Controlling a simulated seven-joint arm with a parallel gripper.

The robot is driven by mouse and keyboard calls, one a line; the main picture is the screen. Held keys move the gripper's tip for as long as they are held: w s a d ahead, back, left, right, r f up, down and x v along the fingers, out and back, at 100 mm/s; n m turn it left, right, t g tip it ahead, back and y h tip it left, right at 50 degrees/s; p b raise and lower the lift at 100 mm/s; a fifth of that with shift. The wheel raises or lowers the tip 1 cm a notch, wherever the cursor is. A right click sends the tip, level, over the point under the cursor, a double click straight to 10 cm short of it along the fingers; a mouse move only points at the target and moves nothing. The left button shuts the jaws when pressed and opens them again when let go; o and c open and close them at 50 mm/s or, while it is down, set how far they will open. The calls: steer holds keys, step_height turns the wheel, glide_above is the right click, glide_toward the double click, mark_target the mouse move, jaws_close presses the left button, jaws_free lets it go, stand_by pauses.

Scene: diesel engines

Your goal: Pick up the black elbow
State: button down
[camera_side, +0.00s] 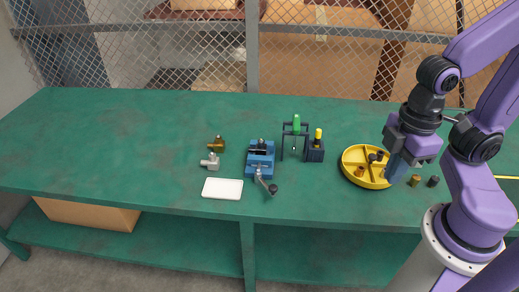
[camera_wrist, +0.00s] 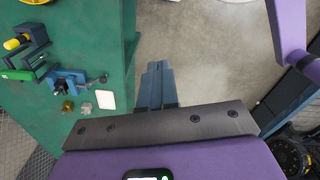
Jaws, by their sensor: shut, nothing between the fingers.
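My gripper (camera_side: 394,170) is at the right in the side view, its blue fingers shut and empty, overlapping the right part of the yellow divided tray (camera_side: 345,172). In the wrist view the gripper (camera_wrist: 157,66) has its fingers together, with grey floor behind them. Small dark parts (camera_side: 379,156) lie in the tray; I cannot tell whether one is the black elbow. A small dark piece (camera_side: 261,142) also shows at the blue vise (camera_side: 261,160), and a short black part (camera_side: 433,181) stands on the bench right of my gripper. They are too small to identify as an elbow.
A brass fitting (camera_side: 216,143), a silver fitting (camera_side: 210,161) and a white block (camera_side: 222,189) sit left of the vise. A black stand with a green-handled tool (camera_side: 296,124) and a yellow-topped holder (camera_side: 317,150) stand behind. A brass part (camera_side: 415,181) is near my gripper. The bench's left is clear.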

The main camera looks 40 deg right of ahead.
steer(key=c, duration=0.8)
jaws_free()
steer(key=w+f+n+t+h, duration=0.35)
steer(key=w+h, duration=0.25)
steer(key=w, duration=0.7)
steer(key=n+t+h, duration=0.2)
steer(key=n+t, duration=0.5)
steer(key=n, duration=0.6)
glide_toward(261, 142)
steer(key=x, duration=0.4)
steer(key=shift+w+d+f, duration=0.1)
steer(key=shift+d+f, duration=0.05)
steer(key=shift+f, duration=0.4)
steer(key=shift+r+x, duration=0.2)
steer(key=shift+x, duration=1.25)
steer(key=shift+r+x, duration=0.15)
steer(key=shift+x, duration=1.35)
